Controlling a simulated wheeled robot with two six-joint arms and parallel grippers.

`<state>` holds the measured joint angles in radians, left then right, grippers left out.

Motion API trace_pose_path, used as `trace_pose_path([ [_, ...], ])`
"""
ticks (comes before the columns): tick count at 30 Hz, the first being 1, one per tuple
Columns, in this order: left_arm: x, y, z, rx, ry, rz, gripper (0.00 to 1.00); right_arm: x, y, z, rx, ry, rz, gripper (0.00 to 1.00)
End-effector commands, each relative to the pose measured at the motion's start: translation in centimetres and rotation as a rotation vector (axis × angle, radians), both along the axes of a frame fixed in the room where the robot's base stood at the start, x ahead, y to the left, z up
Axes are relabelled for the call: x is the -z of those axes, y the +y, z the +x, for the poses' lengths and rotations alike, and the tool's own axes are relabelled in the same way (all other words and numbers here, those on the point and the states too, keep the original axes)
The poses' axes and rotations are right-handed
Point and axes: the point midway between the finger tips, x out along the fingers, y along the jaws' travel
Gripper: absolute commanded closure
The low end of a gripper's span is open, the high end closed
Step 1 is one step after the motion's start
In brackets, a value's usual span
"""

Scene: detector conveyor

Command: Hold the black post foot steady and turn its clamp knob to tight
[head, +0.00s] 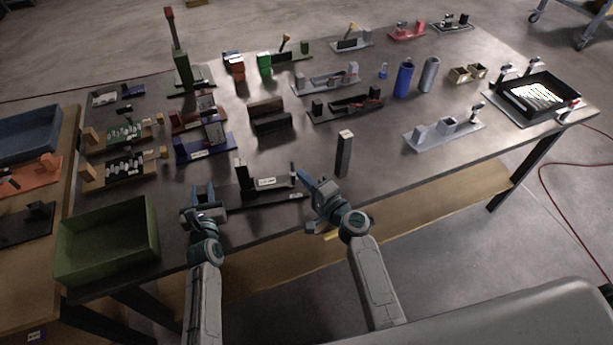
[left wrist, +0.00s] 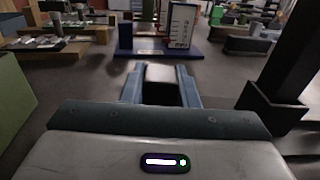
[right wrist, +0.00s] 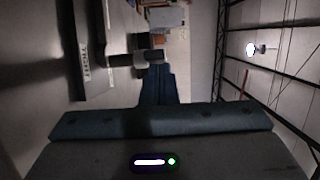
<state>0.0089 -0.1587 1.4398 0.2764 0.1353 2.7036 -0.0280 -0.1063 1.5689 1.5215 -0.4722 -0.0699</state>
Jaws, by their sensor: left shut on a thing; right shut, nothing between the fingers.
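The black post foot (head: 268,196) is a low black fixture with an upright post and a white label, near the table's front edge. In the right wrist view, a dark plate (right wrist: 92,35) carries the label "TIGHT". Dark stubby parts (right wrist: 127,60) stand beside it; I cannot tell which is the knob. My left gripper (head: 203,190) is at the fixture's left end, shut on a dark block with a pale top (left wrist: 160,74); whether the block belongs to the foot is unclear. A black upright (left wrist: 290,60) stands right of it. My right gripper (head: 318,186) is shut and empty, right of the fixture.
A free-standing dark post (head: 344,158) with a pale top stands behind and right of my right gripper. A blue fixture (head: 205,150) stands behind my left gripper. A green bin (head: 107,245) is at the left front. Table space on the right front is clear.

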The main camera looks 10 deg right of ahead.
Motion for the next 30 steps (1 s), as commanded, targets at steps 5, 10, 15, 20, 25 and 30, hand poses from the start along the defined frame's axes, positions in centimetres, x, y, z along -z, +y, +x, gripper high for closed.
trace_pose_path([
  [5, 0.0, -0.7, 0.1, 0.003, 0.005, -0.009, 1.00, 0.0, 0.4, -0.2, -0.015, 0.003, 0.010, 1.00],
  [10, 0.0, -0.6, 0.1, 0.003, 0.005, -0.010, 1.00, 0.1, -1.8, -0.3, -0.009, 0.003, 0.004, 1.00],
  [15, 0.0, -0.5, 0.1, 0.002, 0.004, -0.009, 1.00, 0.2, -4.2, -2.3, -0.003, 0.005, 0.002, 1.00],
  [20, 0.0, -0.4, 0.0, 0.002, 0.004, -0.007, 1.00, 0.1, -4.9, -5.8, -0.001, 0.002, 0.000, 1.00],
  [25, 0.0, -0.4, 0.0, 0.002, 0.003, -0.006, 1.00, 0.1, -5.4, -8.5, 0.000, 0.003, 0.001, 1.00],
  [30, 0.0, -0.3, 0.1, 0.001, 0.002, -0.006, 1.00, 0.1, -5.7, -9.8, -0.002, 0.001, 0.000, 1.00],
])
